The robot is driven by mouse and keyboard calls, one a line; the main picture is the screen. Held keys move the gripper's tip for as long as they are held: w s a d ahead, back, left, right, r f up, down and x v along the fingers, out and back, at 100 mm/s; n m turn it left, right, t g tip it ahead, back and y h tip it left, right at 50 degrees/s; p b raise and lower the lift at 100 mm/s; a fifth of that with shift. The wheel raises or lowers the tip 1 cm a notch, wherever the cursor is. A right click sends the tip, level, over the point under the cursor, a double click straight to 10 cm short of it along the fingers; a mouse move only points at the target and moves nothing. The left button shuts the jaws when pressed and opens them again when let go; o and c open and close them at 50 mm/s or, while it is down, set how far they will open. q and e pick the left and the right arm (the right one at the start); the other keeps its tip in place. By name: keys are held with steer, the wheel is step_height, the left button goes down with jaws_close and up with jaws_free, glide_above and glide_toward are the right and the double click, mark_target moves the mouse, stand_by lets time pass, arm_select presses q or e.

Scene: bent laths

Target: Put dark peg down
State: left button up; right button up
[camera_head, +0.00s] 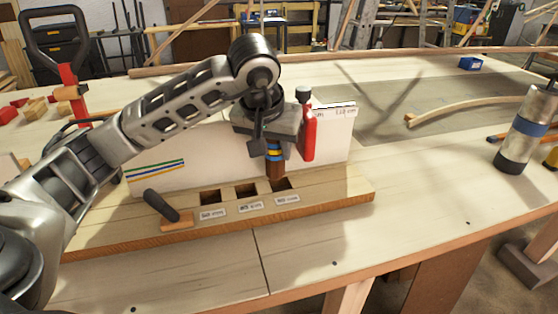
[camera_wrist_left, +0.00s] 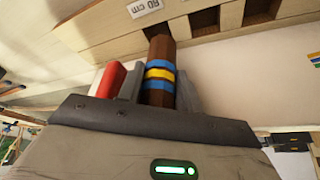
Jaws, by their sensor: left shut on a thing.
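My left gripper (camera_head: 276,150) is shut on a dark brown peg (camera_head: 275,168) with blue and yellow bands. The peg points down, its lower end just above or at the rightmost square hole (camera_head: 284,184) of a wooden board (camera_head: 330,193); I cannot tell whether it has entered. Two more square holes lie to the left, with white labels in front. In the left wrist view the banded peg (camera_wrist_left: 160,75) sits between the fingers, its end near the board (camera_wrist_left: 110,35). My right gripper is not in view.
A red upright piece (camera_head: 310,135) stands close beside the left gripper. A white panel (camera_head: 165,175) stands behind the holes. A black cylinder (camera_head: 160,205) leans on the board at left. A silver and blue flask (camera_head: 525,128) stands at right. The front table is clear.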

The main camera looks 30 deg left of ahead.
mark_target(279, 166)
arm_select(q)
steer(key=shift+w+d+f, duration=0.1)
steer(key=shift+w+f, duration=0.45)
steer(key=x, duration=0.3)
steer(key=shift+s+d+f+p, duration=0.15)
steer(key=shift+s+f+p, duration=0.1)
steer(key=shift+p, duration=0.15)
steer(key=shift+f, duration=0.3)
steer(key=shift+f+b, duration=0.4)
steer(key=shift+b, duration=0.05)
steer(key=o, duration=0.8)
steer(key=shift+r, duration=0.15)
